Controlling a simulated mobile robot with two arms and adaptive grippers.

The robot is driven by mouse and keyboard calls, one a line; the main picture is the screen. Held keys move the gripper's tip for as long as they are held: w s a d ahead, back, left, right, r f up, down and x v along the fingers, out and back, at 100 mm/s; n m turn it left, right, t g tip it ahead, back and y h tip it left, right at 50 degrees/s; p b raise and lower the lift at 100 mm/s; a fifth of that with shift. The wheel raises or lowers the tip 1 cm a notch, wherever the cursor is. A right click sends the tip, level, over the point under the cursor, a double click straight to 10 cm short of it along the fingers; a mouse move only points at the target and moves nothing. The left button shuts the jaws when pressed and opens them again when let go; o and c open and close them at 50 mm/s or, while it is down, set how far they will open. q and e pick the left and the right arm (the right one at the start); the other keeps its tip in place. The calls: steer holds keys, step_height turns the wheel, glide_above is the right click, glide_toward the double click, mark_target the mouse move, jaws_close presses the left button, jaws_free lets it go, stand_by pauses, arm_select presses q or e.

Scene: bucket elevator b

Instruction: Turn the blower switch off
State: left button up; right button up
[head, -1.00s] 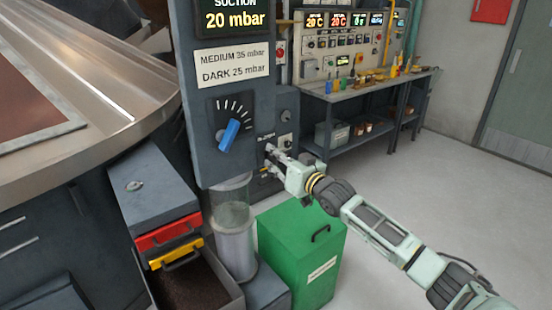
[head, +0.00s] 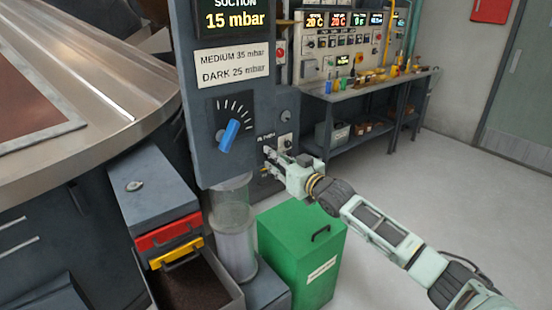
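The grey suction column (head: 215,110) carries a small switch plate (head: 285,142) low on its right side, beside a tiny label that I cannot read in full. The switch's position is too small to tell. My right gripper (head: 267,160) is just below and left of this plate, close to the column. Its fingertips are small and blend with the panel, so I cannot tell whether they are apart or touch anything. The suction display (head: 235,20) reads 15 mbar. My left gripper is not in view.
A blue-pointer dial (head: 229,135) is on the column's front. Below are a clear cylinder (head: 232,225), a green bin (head: 300,250) and red and yellow drawer fronts (head: 168,232). A bench (head: 365,90) stands behind. The floor at right is clear.

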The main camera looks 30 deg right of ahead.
steer(key=shift+o, duration=0.9)
steer(key=s+d, duration=0.1)
steer(key=s, duration=1.1)
